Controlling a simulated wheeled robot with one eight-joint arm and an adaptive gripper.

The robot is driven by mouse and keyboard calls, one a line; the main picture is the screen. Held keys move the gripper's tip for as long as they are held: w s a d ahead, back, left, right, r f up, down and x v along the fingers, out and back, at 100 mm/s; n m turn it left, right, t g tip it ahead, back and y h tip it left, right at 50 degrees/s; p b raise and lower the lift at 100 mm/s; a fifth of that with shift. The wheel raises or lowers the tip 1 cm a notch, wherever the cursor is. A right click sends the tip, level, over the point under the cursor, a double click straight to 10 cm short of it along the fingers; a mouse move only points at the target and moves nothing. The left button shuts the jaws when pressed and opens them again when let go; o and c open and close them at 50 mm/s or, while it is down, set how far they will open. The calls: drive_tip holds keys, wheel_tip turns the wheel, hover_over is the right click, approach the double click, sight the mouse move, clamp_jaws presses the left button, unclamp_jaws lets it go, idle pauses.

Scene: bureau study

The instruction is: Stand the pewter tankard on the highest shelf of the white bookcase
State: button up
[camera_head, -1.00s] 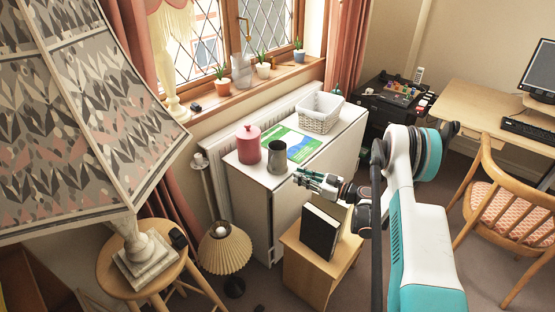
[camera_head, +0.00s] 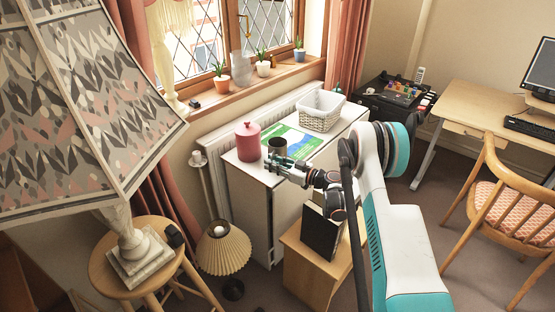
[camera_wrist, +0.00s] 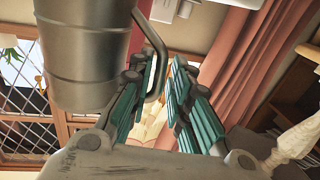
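The pewter tankard (camera_head: 277,147) stands upright on the white cabinet top (camera_head: 247,170), beside a pink lidded pot. In the wrist view the tankard (camera_wrist: 82,50) fills the upper left, its handle (camera_wrist: 158,45) reaching toward the fingers. My gripper (camera_head: 270,163) is at the near side of the tankard, covering its lower part in the head view. In the wrist view my gripper (camera_wrist: 165,75) has its teal-padded fingers apart, with the handle close to the left finger. Whether they touch is unclear.
The pink pot (camera_head: 248,141) stands left of the tankard. A green-and-blue booklet (camera_head: 300,140) and a white basket (camera_head: 321,112) are to its right. A black book or box (camera_head: 320,234) stands on a low wooden cabinet (camera_head: 303,277) below my arm. A lamp stands at left.

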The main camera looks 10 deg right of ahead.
drive_tip(key=shift+w+a, duration=0.3)
drive_tip(key=shift+r, duration=0.1)
clamp_jaws()
